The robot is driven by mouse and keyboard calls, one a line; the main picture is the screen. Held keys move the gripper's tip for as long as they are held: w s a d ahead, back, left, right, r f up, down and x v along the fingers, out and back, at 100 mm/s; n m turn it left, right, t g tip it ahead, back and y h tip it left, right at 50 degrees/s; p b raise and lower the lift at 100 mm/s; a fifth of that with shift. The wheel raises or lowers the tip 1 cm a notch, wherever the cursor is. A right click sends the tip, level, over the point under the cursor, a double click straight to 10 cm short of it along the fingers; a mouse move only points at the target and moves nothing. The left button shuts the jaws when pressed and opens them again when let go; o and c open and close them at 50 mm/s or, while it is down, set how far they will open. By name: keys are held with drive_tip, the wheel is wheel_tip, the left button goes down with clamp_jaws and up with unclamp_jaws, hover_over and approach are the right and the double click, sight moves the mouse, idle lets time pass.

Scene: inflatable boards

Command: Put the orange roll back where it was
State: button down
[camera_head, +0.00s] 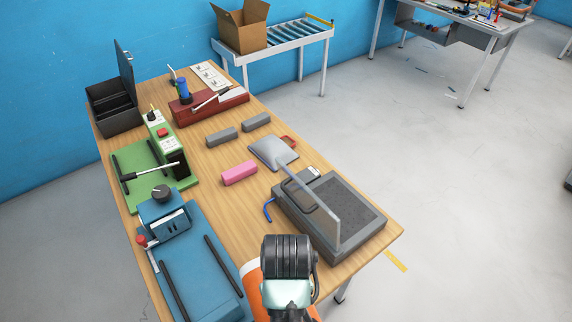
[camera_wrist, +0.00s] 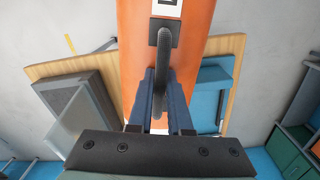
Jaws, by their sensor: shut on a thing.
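The orange roll (camera_wrist: 190,55) fills the upper middle of the wrist view, with a dark looped handle on a square patch and a white label. My gripper (camera_wrist: 161,85) has its blue-grey fingers shut on that handle. In the head view only a slice of the orange roll (camera_head: 252,283) shows beside my wrist, near the table's front edge. My wrist hides the rest of the roll and the fingers there. The roll appears to be held above the table, but the exact height cannot be told.
The wooden table (camera_head: 208,208) holds a blue machine (camera_head: 197,265) at front left and a grey scale-like device (camera_head: 345,205) at front right. A green device (camera_head: 150,180), pink block (camera_head: 239,173), grey blocks and grey pouch (camera_head: 270,151) stand behind. Bare wood lies between the machines.

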drive_tip(key=f+m+b, duration=0.1)
drive_tip(key=f+b, duration=0.1)
drive_tip(key=f, duration=0.1)
drive_tip(key=f+m+b, duration=0.1)
drive_tip(key=f+b, duration=0.1)
drive_tip(key=f, duration=0.1)
drive_tip(key=w+f+m+b, duration=0.1)
drive_tip(key=f+b, duration=0.2)
drive_tip(key=shift+f+m, duration=0.2)
drive_tip(key=shift+m, duration=0.2)
drive_tip(key=shift+f+m+b, duration=0.4)
drive_tip(key=shift+f+b, duration=0.1)
drive_tip(key=shift+b, duration=0.05)
